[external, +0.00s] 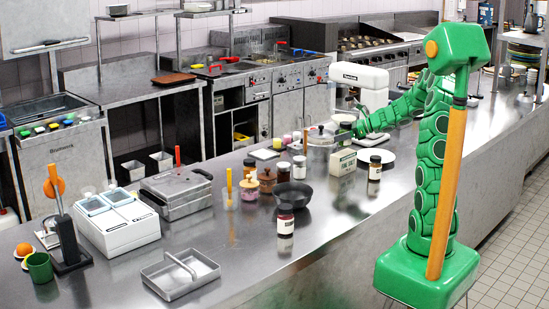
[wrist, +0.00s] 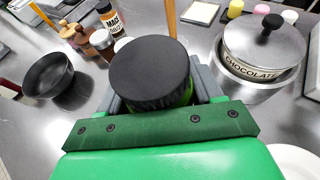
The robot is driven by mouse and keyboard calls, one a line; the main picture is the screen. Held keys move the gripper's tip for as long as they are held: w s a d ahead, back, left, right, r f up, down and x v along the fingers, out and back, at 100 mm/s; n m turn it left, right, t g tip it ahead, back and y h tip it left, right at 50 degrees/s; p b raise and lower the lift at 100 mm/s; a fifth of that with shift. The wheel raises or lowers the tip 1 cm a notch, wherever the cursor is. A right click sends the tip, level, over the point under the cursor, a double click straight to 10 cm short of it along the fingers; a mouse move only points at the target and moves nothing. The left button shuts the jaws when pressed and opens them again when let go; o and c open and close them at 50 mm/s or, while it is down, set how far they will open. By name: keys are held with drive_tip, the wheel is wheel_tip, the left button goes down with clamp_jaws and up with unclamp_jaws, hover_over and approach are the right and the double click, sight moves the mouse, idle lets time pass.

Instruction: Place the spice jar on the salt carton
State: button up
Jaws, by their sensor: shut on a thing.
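My gripper (external: 347,129) is shut on a jar with a wide black lid, which I take to be the spice jar (wrist: 150,72). In the wrist view the lid fills the space between the grey fingers and hides most of the jar body. In the external view the jar is small and partly covered by the green arm. The salt carton (external: 343,162), a small whitish box with green print, stands upright on the steel counter. The gripper and jar appear above and behind it in the external view. I cannot make out the carton in the wrist view.
A lidded pot (wrist: 262,62) stands to the right in the wrist view, and a black bowl (wrist: 48,76) to the left. A stand mixer (external: 361,75) rises behind.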

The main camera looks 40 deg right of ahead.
sight(341, 142)
drive_tip(key=shift+w+f, duration=0.15)
drive_tip(key=shift+f, duration=1.5)
drive_tip(key=o, duration=1.2)
drive_tip(key=shift+f, duration=0.1)
drive_tip(key=shift+o, duration=0.2)
drive_tip(key=shift+d+r, duration=0.15)
drive_tip(key=shift+r, duration=0.05)
drive_tip(key=v, duration=1.1)
drive_tip(key=shift+s+d, duration=0.2)
drive_tip(key=shift+s, duration=0.2)
